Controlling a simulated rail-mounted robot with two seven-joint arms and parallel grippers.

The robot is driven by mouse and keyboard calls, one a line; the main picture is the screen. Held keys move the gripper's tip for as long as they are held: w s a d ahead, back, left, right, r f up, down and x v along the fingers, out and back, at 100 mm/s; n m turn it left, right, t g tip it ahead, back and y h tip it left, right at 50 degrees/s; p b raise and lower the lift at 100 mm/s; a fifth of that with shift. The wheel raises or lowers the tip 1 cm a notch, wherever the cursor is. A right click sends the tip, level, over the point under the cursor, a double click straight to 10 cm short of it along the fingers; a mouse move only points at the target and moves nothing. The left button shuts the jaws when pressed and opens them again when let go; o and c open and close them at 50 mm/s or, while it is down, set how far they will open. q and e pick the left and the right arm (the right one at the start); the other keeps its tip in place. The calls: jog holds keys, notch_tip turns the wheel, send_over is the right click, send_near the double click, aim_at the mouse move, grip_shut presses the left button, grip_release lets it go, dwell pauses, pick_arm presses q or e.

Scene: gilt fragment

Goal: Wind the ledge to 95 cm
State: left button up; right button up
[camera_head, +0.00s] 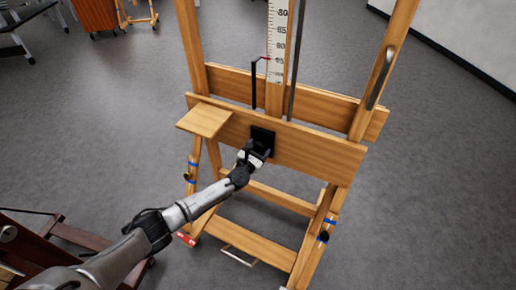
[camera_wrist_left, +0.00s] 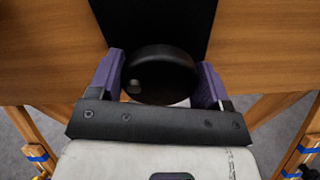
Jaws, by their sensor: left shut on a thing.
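The wooden easel's ledge (camera_head: 315,157) is a wide plank across its front. A black plate (camera_head: 263,138) is on the ledge, with a round black knob (camera_wrist_left: 160,72) in front of it in the left wrist view. My left gripper (camera_head: 256,152) is shut on the knob, one purple finger on each side. The head view mostly hides the knob behind the gripper. A white scale (camera_head: 278,35) with black numbers runs up the mast. A thin black pointer (camera_head: 254,86) rises from the ledge, its red tip at the scale. The exact reading is too small to tell. My right gripper is out of view.
A small wooden shelf (camera_head: 205,120) sticks out at the ledge's left end. A metal rod (camera_head: 295,62) runs beside the mast. The right post carries a grey handle (camera_head: 380,78). Dark red wooden furniture (camera_head: 75,236) stands at lower left. Grey floor is open on the right.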

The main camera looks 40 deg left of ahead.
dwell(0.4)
pick_arm(q)
jog(key=o, duration=0.9)
jog(key=shift+s+d+r+p, duration=0.1)
jog(key=shift+s+p, duration=0.3)
jog(key=shift+s, duration=0.1)
jog(key=shift+p+v, duration=1.95)
jog(key=shift+v, duration=4.45)
